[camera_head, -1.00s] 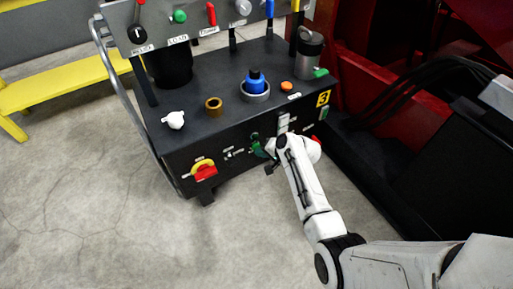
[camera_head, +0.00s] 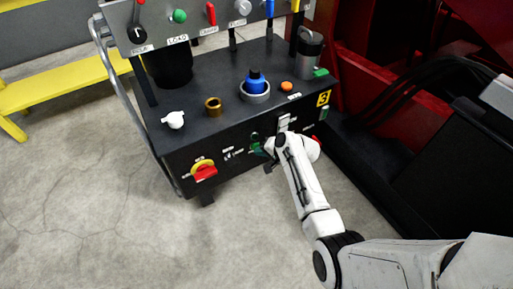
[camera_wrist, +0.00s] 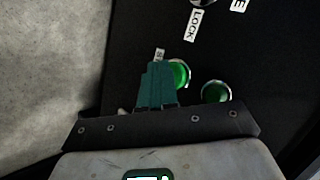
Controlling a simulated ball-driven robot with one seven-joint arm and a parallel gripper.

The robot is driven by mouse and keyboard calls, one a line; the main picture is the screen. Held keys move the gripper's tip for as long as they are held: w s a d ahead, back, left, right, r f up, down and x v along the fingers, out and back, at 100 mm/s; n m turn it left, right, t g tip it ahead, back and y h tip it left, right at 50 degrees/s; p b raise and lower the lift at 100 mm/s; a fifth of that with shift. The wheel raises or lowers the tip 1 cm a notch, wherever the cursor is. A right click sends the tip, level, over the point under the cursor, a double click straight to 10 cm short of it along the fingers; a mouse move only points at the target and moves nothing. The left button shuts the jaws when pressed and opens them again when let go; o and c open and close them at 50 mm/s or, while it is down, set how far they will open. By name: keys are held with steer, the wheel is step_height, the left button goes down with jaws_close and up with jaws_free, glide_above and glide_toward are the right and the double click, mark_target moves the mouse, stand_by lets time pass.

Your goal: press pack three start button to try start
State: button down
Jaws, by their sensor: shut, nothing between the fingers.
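Pack three is a black cabinet (camera_head: 225,125) with a yellow "3" plate (camera_head: 323,98). My gripper (camera_head: 261,150) is at its front panel. In the wrist view my gripper's teal fingers (camera_wrist: 160,68) are shut together with nothing between them. A round green button (camera_wrist: 181,74) lies just right of the fingertips, its left side covered by them. A small label (camera_wrist: 160,54) starting with "S" shows above the fingertips, mostly hidden. I cannot tell whether the fingers touch the button. A second round green button (camera_wrist: 215,92) sits further right, clear of the fingers.
A red rotary switch on yellow (camera_head: 204,170) is left on the front panel. A "LOCK" label (camera_wrist: 194,25) is near the wrist view's top. A blue fitting (camera_head: 255,83) and an orange knob (camera_head: 287,86) stand on top. A yellow bench (camera_head: 60,88) is left; open floor lies in front.

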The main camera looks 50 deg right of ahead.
steer(key=shift+s+a+p, duration=0.2)
steer(key=shift+s+p, duration=0.4)
steer(key=shift+s, duration=0.2)
steer(key=shift+s+a+r+p, duration=0.1)
steer(key=shift+s+a+p, duration=0.15)
steer(key=shift+s+p, duration=0.45)
steer(key=shift+s+a+f+p, duration=0.15)
steer(key=shift+s+p, duration=0.25)
steer(key=shift+s, duration=0.5)
steer(key=shift+s+a+r+p, duration=0.15)
steer(key=shift+s+a+p, duration=0.15)
steer(key=shift+s+p, duration=0.4)
steer(key=shift+s, duration=0.1)
